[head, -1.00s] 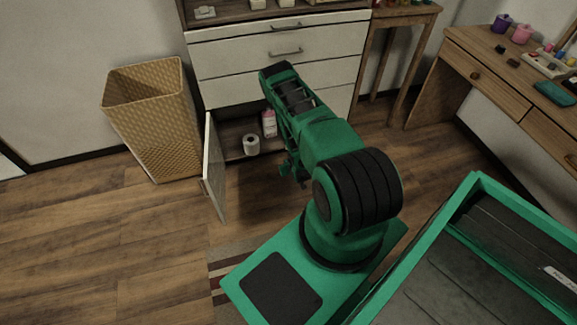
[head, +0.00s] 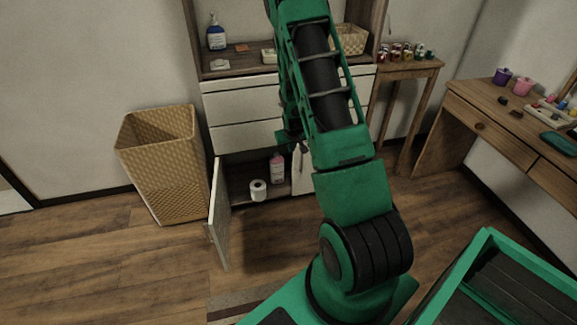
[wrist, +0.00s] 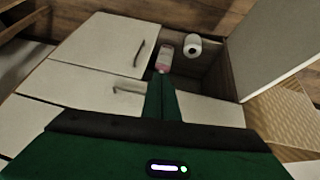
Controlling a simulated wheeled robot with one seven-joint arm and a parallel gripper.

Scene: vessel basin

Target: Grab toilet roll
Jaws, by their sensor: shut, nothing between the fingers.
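The toilet roll (head: 258,190) is white and stands upright on the floor of the open lower compartment of the white cabinet. It also shows in the wrist view (wrist: 192,46), near the top right of centre. A pink bottle (head: 277,168) stands beside it, to its right in the head view. My gripper (head: 296,143) is in front of the cabinet, above and to the right of the roll, apart from it. In the wrist view my gripper (wrist: 160,80) has its fingers together and empty, its tips near the pink bottle in the picture.
The open cabinet door (head: 219,213) stands out to the left of the compartment. A wicker basket (head: 160,165) is left of the door. White drawers (head: 240,100) are above the opening.

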